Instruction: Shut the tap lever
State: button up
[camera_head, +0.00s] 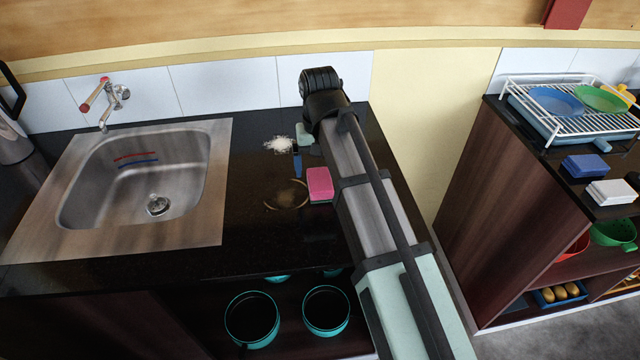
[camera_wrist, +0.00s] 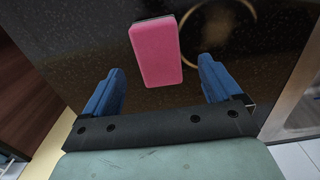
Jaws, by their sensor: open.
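The metal tap (camera_head: 117,96) is on the white tiled wall above the sink at the left of the head view. Its lever (camera_head: 95,95) has a red handle and sits tilted beside the tap body. The spout points down over the sink's back edge. My gripper (camera_wrist: 161,66) is open, with two blue fingers apart and nothing held between them. It is over the dark counter, well to the right of the tap and apart from it. In the head view my arm hides most of the gripper. The tap is not in the wrist view.
A steel sink (camera_head: 215,165) is set in the dark counter (camera_head: 245,215). A pink sponge (camera_head: 320,185) lies on the counter, and it shows beyond the fingers in the wrist view (camera_wrist: 157,52). A dish rack (camera_head: 570,125) stands at the right.

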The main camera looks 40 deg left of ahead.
aim_at(320, 179)
jog(key=shift+f, duration=2.7)
jog(key=c, duration=1.1)
jog(key=shift+r, duration=0.1)
notch_tip(320, 179, up, 10)
jog(key=shift+w+d+f, duration=0.1)
